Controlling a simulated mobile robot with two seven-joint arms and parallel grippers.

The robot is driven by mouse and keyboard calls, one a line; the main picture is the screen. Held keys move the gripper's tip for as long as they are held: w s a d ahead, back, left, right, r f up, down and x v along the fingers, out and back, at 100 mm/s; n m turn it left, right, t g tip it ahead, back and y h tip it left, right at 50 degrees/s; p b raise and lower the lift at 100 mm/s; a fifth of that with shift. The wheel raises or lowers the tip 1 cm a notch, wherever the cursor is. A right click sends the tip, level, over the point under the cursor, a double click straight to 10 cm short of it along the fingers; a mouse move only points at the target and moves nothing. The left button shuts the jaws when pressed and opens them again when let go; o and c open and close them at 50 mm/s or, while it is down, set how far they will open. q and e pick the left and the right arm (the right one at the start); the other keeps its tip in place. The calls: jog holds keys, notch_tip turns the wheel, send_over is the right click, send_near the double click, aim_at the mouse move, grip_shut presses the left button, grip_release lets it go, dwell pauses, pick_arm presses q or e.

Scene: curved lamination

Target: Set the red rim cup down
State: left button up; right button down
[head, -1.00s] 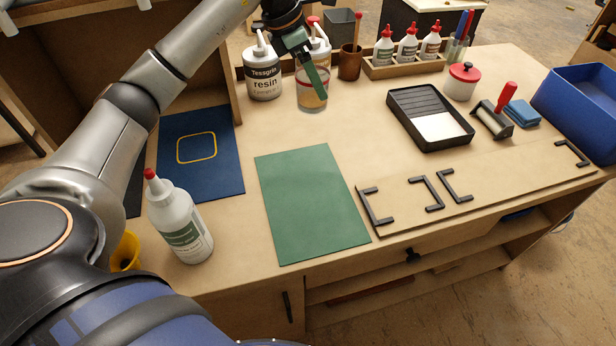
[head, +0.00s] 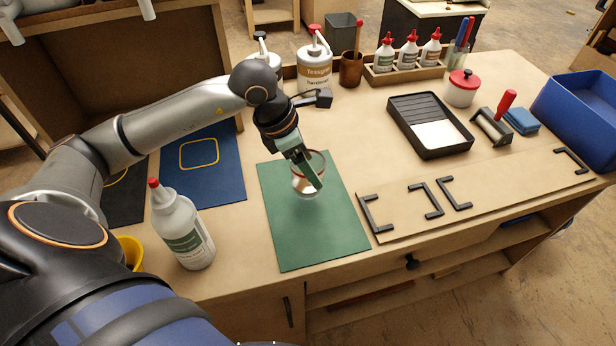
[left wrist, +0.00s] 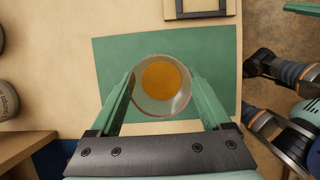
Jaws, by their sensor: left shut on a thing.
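The red rim cup (head: 302,187) is a clear cup with a thin reddish rim, over the green mat (head: 335,235). In the left wrist view the cup (left wrist: 160,100) shows from above with amber liquid in it. My left gripper (head: 312,176) is shut on the cup, with one green finger on each side in the wrist view (left wrist: 160,97). The cup looks about upright. I cannot tell whether its base touches the mat. The finger hides part of the cup in the head view. My right gripper is not clearly in view.
A white bottle with a red tip (head: 183,228) stands left of the mat. A wooden board with black corner brackets (head: 500,190) lies to the right. A black roller tray (head: 430,125) and the hardener jug (head: 315,68) are behind. The mat around the cup is clear.

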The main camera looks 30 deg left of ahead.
pick_arm(q)
jog(key=shift+s+d+f, duration=0.1)
jog(key=shift+s+f, duration=0.1)
jog(key=shift+f, duration=0.05)
jog(key=f, duration=0.3)
jog(key=shift+s+p, duration=0.2)
jog(key=shift+p, duration=0.2)
jog(key=shift+f, duration=0.2)
jog(key=shift+f+b, duration=0.2)
jog(key=shift+b, duration=0.1)
jog(key=o, duration=1.2)
jog(key=shift+r, duration=0.1)
